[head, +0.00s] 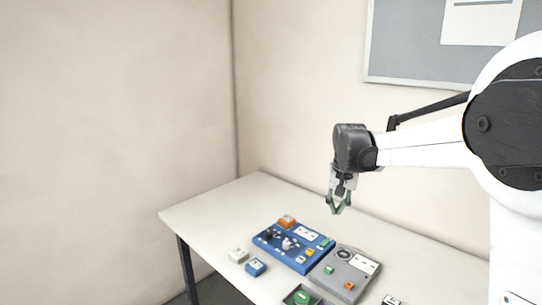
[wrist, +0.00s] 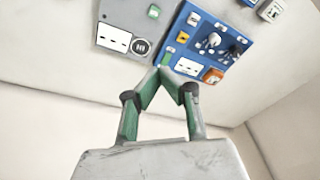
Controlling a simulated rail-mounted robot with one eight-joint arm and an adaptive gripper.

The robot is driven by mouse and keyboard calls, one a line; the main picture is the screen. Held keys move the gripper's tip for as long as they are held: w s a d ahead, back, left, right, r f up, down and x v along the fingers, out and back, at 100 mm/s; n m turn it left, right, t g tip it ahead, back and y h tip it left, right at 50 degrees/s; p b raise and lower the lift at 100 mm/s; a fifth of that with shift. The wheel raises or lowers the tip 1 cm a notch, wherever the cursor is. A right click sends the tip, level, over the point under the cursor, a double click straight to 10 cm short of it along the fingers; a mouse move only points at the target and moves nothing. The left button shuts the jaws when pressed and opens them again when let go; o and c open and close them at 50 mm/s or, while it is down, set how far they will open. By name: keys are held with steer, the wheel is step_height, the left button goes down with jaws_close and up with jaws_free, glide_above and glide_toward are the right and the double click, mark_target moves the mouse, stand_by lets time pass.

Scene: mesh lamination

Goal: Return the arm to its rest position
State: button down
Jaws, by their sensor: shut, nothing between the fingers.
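My gripper (head: 339,207) hangs from my arm above the back of the white table, in the right half of the head view. Its green-sided fingers meet at the tips and hold nothing; the wrist view shows the closed fingers (wrist: 167,72) too. The arm reaches in from the right, bent down at the wrist. The gripper is apart from the table and the things on it. In the head view it hangs above and behind the blue board and the grey board.
A green-topped block (head: 301,296) lies at the front. Walls stand behind; a pinboard (head: 400,50) hangs there. The table's left end is clear.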

steer(key=s+r+t, duration=0.1)
steer(key=s+r, duration=0.4)
steer(key=s, duration=0.6)
steer(key=s+f+n+t+b, duration=0.1)
steer(key=s+f+t, duration=0.1)
steer(key=s, duration=1.1)
steer(key=s+f+t+b, duration=0.1)
steer(key=s+f, duration=0.3)
steer(key=s, duration=0.8)
steer(key=shift+s+f+n+t, duration=0.3)
steer(key=shift+s+n+t, duration=0.1)
steer(key=shift+t, duration=0.1)
